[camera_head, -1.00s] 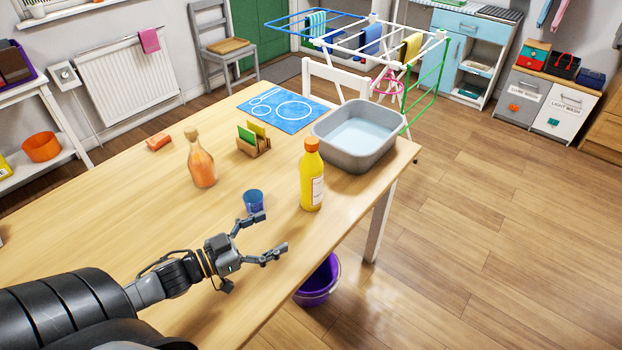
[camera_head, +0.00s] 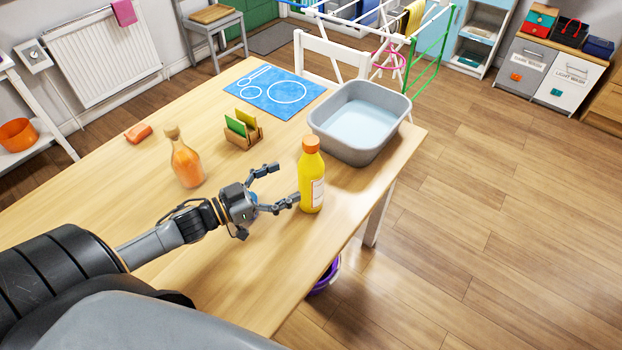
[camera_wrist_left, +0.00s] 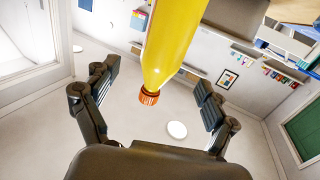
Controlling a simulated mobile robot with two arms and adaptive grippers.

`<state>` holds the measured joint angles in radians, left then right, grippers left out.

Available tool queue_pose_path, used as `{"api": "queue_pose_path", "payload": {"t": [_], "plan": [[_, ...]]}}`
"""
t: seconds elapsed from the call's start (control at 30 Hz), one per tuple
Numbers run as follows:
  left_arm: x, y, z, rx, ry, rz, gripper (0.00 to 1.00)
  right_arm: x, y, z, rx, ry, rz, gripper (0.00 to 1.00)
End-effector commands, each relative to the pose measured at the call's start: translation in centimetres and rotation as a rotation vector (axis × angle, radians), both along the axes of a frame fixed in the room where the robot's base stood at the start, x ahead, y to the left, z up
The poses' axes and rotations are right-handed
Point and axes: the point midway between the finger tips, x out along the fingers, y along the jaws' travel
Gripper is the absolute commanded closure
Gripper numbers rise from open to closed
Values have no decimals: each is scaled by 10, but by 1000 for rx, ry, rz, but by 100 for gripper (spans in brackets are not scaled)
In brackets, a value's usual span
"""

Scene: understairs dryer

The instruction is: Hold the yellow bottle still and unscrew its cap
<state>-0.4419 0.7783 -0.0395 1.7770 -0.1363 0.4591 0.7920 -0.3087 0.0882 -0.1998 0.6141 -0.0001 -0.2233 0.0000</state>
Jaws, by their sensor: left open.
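The yellow bottle (camera_head: 311,180) stands upright on the wooden table near its right edge, with its orange cap (camera_head: 311,144) on top and a pale label on its side. My left gripper (camera_head: 287,185) is open, its fingers pointing at the bottle from the left. In the head view the lower fingertip is close to the bottle's side; I cannot tell if it touches. In the left wrist view the yellow bottle (camera_wrist_left: 172,45) and its orange cap (camera_wrist_left: 149,97) appear between the two spread fingers of the left gripper (camera_wrist_left: 158,90). My right gripper is not in view.
A grey basin of water (camera_head: 312,127) stands just behind the bottle. An orange glass bottle (camera_head: 185,163), a small holder with green and yellow pieces (camera_head: 242,136), an orange block (camera_head: 138,133) and a blue mat (camera_head: 265,100) are on the table (camera_head: 100,195). A blue cup is mostly hidden behind my gripper.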

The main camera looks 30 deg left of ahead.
Motion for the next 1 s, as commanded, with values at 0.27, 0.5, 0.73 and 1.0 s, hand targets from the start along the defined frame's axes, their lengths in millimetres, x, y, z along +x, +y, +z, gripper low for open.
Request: {"api": "queue_pose_path", "payload": {"t": [0.27,0.5,0.73,1.0], "plan": [[22,-12,0,1,0,1,15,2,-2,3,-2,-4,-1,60],[45,-24,1,-1,-2,2,15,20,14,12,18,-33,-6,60],[66,-37,-2,1,2,1,15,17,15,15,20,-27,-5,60],[67,-38,-3,1,3,0,17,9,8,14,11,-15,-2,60]]}}
